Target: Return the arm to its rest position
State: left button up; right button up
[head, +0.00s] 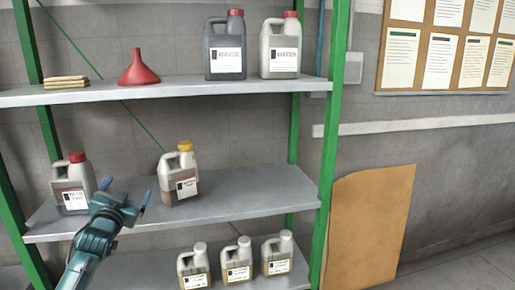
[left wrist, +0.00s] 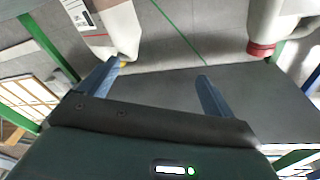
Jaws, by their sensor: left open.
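My left gripper (head: 127,190) is open and empty at the front of the middle shelf (head: 240,205). It also shows in the left wrist view (left wrist: 158,70), with nothing between its fingers. A red-capped jug (head: 73,188) stands to its left, partly hidden by my gripper. A yellow-capped jug (head: 180,178) stands to its right, upright on the same shelf. The wrist view appears inverted and shows the yellow-capped jug (left wrist: 112,25) beyond the left finger and the red-capped jug (left wrist: 275,20) at right. My right gripper is not in view.
The top shelf (head: 200,90) holds a red funnel (head: 139,70), a dark jug (head: 226,50) and a white jug (head: 280,48). Several jugs (head: 237,265) stand on the bottom shelf. A green post (head: 332,130) edges the rack. A brown board (head: 368,225) leans on the wall.

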pick_arm(q)
jog(key=s+d+f+g+h, duration=0.1)
jog(key=s+d+f+g, duration=0.2)
jog(key=s+d+f, duration=0.6)
jog(key=s+d+f+g+h, duration=0.2)
jog(key=s+f, duration=0.5)
jog(key=f, duration=0.6)
jog(key=s+d+f+g, duration=0.1)
jog(key=s+d+f, duration=0.1)
jog(key=s, duration=0.6)
jog(key=s+d+f+g+h, duration=0.1)
jog(key=s+d+f, duration=0.2)
jog(key=s, duration=0.4)
jog(key=s+d+f+n+g+h, duration=0.1)
jog(key=s+d, duration=0.3)
jog(key=s, duration=0.4)
jog(key=shift+s+d+f, duration=0.3)
jog(key=shift+d+f, duration=0.1)
jog(key=shift+f, duration=0.25)
